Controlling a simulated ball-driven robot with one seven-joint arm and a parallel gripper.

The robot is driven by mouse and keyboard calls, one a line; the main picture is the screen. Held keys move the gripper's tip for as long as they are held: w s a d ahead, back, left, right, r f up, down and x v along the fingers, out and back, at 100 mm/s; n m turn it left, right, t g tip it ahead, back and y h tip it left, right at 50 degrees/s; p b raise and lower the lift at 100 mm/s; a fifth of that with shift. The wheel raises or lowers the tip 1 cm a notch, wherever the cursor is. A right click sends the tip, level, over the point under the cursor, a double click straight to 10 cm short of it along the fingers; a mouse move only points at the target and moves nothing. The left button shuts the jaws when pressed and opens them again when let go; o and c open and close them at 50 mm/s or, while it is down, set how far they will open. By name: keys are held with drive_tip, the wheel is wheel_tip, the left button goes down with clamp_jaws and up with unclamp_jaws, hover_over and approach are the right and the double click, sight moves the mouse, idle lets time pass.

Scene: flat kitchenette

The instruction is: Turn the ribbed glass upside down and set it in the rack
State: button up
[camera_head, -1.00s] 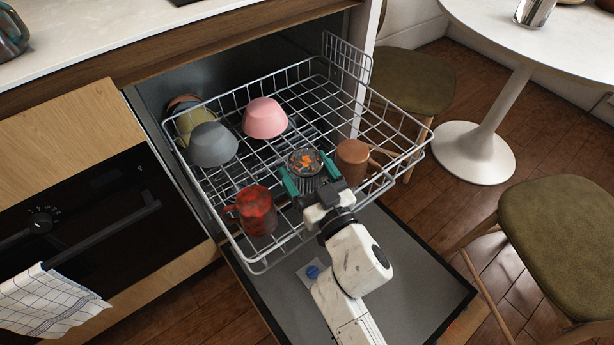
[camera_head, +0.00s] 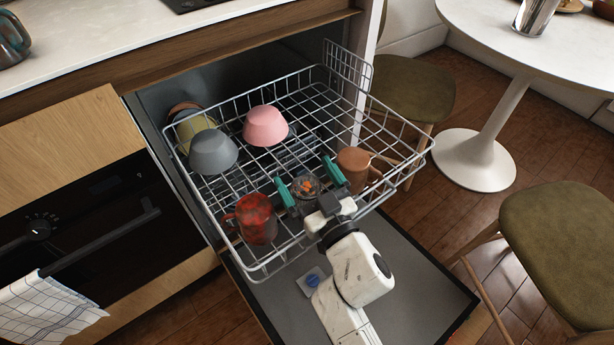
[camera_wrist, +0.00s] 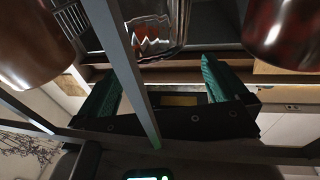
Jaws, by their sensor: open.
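In the wrist view the glass (camera_wrist: 155,28) is at the top, beyond the open fingers (camera_wrist: 160,82), with a rack wire crossing in front.
A red mug (camera_head: 256,219) stands left of the glass and a brown mug (camera_head: 353,168) right of it, both close to the fingers. A grey bowl (camera_head: 213,152), a pink bowl (camera_head: 265,126) and a yellow one (camera_head: 194,125) lie farther back. The rack's back right is clear.

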drive_tip(key=p+v, duration=0.1)
drive_tip(key=v, duration=1)
drive_tip(key=shift+f+p, duration=0.15)
drive_tip(key=shift+p, duration=0.15)
drive_tip(key=shift+w, duration=0.1)
